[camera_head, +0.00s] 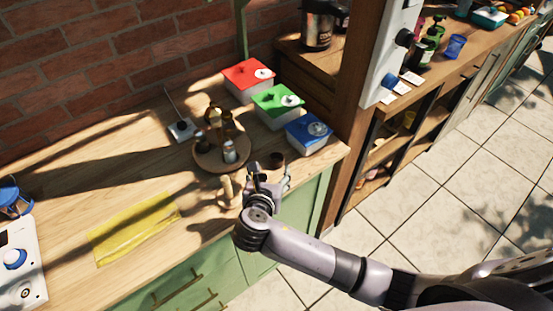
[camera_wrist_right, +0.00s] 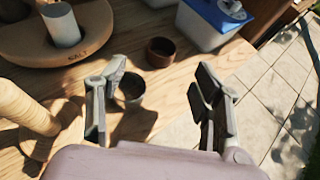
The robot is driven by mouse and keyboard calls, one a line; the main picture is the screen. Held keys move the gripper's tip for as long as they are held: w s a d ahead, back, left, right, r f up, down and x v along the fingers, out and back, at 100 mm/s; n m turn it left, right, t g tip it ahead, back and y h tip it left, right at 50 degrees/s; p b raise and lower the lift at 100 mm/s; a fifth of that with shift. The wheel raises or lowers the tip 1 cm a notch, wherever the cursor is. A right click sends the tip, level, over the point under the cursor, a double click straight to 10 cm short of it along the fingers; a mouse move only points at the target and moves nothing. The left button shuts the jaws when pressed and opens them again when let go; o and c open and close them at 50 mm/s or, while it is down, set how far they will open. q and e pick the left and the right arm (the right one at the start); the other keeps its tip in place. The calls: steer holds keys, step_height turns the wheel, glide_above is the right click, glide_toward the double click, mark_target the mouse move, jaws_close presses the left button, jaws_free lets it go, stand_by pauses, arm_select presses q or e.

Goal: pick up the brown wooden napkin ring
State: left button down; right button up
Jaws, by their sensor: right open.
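The brown wooden napkin ring (camera_head: 277,160) stands on the wooden counter near the blue-lidded box. In the right wrist view, the brown napkin ring (camera_wrist_right: 161,52) lies beyond the fingertips, roughly midway between them, with nothing touching it. My right gripper (camera_head: 268,180) is open and empty over the counter's front edge; its two spread fingers also show in the wrist view (camera_wrist_right: 160,88). A grey metallic ring (camera_wrist_right: 131,90) stands close beside the left finger in that view, partly covered by it. My left gripper is not in view.
A round wooden tray (camera_head: 208,164) with a salt shaker (camera_head: 229,150) stands behind left. A pale turned wooden piece (camera_head: 227,189) is left of the gripper. Red (camera_head: 248,80), green (camera_head: 276,106) and blue (camera_head: 309,134) lidded boxes line the back right. A yellow cloth (camera_head: 134,229) lies left.

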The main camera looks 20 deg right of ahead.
mark_target(277, 155)
steer(key=p+x, duration=0.1)
steer(key=x, duration=0.8)
steer(key=shift+d, duration=0.2)
steer(key=shift+s, duration=0.1)
steer(key=shift+c, duration=0.5)
steer(key=c, duration=0.7)
steer(key=shift+r, duration=0.1)
steer(key=shift+c, duration=0.2)
